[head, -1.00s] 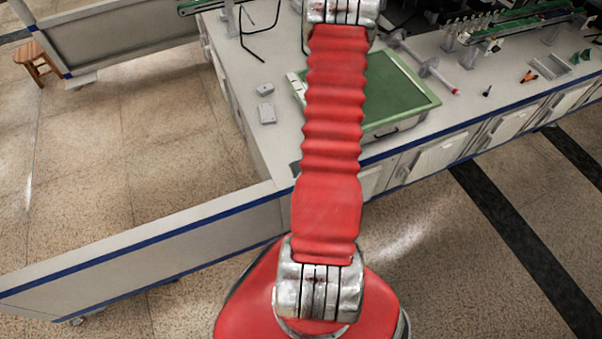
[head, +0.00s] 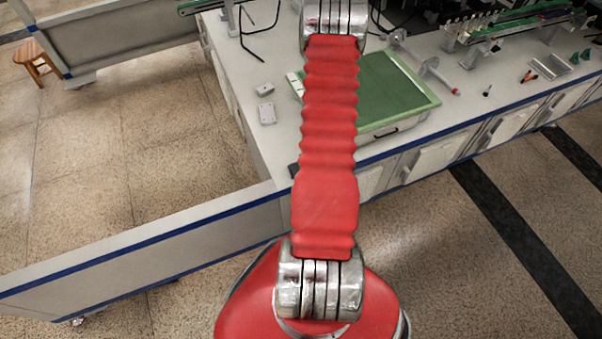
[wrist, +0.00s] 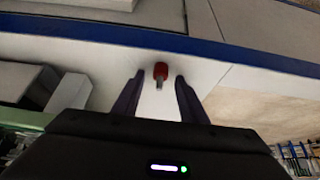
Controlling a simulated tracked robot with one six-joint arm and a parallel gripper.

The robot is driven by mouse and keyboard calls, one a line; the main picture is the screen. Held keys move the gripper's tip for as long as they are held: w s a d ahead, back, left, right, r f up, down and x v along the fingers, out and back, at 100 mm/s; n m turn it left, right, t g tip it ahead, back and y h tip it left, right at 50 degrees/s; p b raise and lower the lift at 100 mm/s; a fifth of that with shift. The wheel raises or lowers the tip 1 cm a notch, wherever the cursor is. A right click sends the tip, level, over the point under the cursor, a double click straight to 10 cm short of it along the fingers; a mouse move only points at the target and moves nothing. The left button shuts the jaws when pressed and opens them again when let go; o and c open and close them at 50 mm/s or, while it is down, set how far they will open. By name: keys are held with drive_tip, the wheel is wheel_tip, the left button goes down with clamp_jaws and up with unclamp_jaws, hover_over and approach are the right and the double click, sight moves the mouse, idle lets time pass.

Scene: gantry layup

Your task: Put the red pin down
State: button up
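In the wrist view the red pin (wrist: 160,71) has a red head and a short grey metal shank. It shows between and just beyond the fingertips of my gripper (wrist: 159,79). The two dark fingers are spread, with a visible gap on each side of the pin, so neither appears to touch it. A pale surface lies behind the pin; whether the pin touches it I cannot tell. The head view shows neither my gripper nor the pin.
In the head view a green-topped tray (head: 392,92) sits on the pale workbench (head: 280,150), partly behind my red arm. Small grey blocks (head: 267,113) lie left of it. A red-tipped rod (head: 440,77) and orange-handled pliers (head: 528,76) lie right. A blue-edged panel (head: 150,245) crosses the front left.

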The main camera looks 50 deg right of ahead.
clamp_jaws()
idle(0.3)
drive_tip(key=shift+r, duration=0.2)
wheel_tip(320, 180, up, 28)
drive_tip(key=shift+f, duration=0.2)
idle(1.8)
idle(0.6)
